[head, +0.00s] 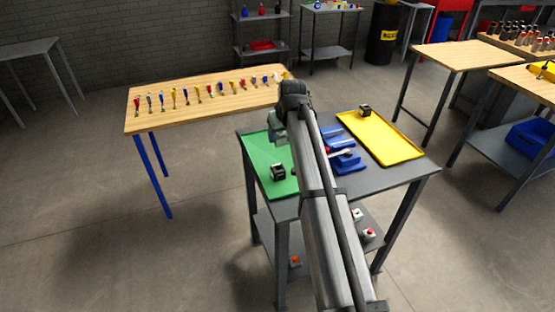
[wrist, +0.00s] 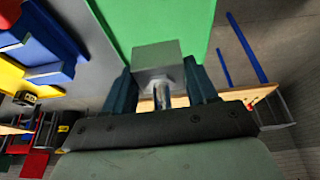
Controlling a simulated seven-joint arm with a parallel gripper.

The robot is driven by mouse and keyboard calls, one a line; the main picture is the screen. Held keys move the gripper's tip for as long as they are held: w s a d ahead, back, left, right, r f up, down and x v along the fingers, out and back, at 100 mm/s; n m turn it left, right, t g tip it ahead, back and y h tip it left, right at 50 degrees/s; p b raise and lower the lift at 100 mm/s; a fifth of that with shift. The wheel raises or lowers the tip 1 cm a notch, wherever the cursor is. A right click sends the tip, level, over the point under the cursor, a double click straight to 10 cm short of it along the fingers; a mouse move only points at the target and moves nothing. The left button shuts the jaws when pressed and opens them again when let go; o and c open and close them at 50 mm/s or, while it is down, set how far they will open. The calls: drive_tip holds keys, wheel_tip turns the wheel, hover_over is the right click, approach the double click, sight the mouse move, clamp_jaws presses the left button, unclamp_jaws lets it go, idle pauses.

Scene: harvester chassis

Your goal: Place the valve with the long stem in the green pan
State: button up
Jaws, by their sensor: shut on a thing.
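My gripper (wrist: 162,82) is shut on a valve (wrist: 155,55): a grey block with a silver stem that points back between the fingers. The length of the stem is partly hidden by the gripper. The green pan (head: 260,151) lies on the left of the grey table, and it also fills the top of the wrist view (wrist: 185,18). The block shows against the pan and the grey tabletop, near the pan's edge; I cannot tell whether it touches anything. In the head view my gripper (head: 278,135) is over the pan, and my arm hides part of the pan.
A small black box (head: 278,173) stands at the pan's near end. Blue holders (head: 346,164) are right of my arm, with a yellow tray (head: 385,140) beyond, bearing another black box (head: 364,110). A wooden table (head: 205,108) with several small coloured items stands behind left.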

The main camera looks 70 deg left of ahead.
drive_tip(key=shift+f, duration=5)
drive_tip(key=shift+f, duration=0.1)
drive_tip(key=o, duration=1.3)
drive_tip(key=v, duration=1.2)
